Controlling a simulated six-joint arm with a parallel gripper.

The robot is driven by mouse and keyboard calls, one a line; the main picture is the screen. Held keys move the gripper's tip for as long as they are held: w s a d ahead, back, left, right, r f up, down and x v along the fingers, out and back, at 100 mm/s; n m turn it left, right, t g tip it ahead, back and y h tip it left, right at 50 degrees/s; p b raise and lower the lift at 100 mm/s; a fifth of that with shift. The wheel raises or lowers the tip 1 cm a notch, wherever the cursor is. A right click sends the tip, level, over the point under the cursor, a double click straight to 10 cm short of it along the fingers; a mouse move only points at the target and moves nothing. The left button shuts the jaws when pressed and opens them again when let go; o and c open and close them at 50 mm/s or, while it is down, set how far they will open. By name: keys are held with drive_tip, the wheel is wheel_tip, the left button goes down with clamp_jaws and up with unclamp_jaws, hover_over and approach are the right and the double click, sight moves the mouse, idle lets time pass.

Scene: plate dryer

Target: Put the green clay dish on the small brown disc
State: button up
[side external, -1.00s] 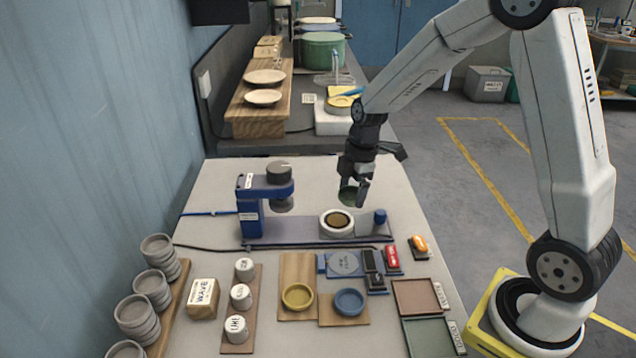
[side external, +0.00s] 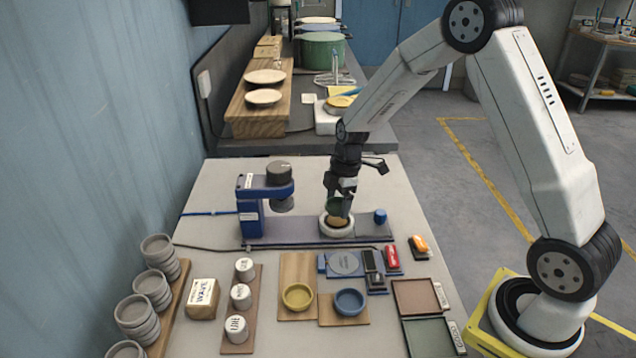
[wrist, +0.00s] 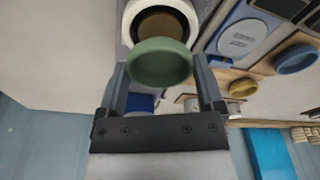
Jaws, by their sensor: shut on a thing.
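The green clay dish (wrist: 160,64) is held between the two fingers of my gripper (wrist: 160,82) in the wrist view. In the side external view my gripper (side external: 340,198) is shut on the green dish (side external: 336,207), which looks tilted and partly hidden by the fingers. The small brown disc (side external: 336,221) sits inside a white ring (side external: 336,232) on the blue-grey machine base, just below the dish. In the wrist view the brown disc (wrist: 162,24) shows beyond the dish, which overlaps its near edge. Whether the dish touches the disc or ring cannot be told.
A blue press-like stand (side external: 262,205) with a dark knob rises left of the ring. A small blue knob (side external: 380,216) stands to its right. A yellow dish (side external: 297,297) and a blue dish (side external: 349,302) sit on boards in front.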

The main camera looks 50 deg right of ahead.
drive_tip(key=shift+f, duration=1.15)
drive_tip(key=shift+f, duration=0.15)
drive_tip(key=o, duration=1)
wheel_tip(320, 180, up, 12)
drive_tip(key=d, duration=0.1)
drive_tip(key=shift+s+d, duration=0.35)
drive_tip(key=shift+s, duration=0.05)
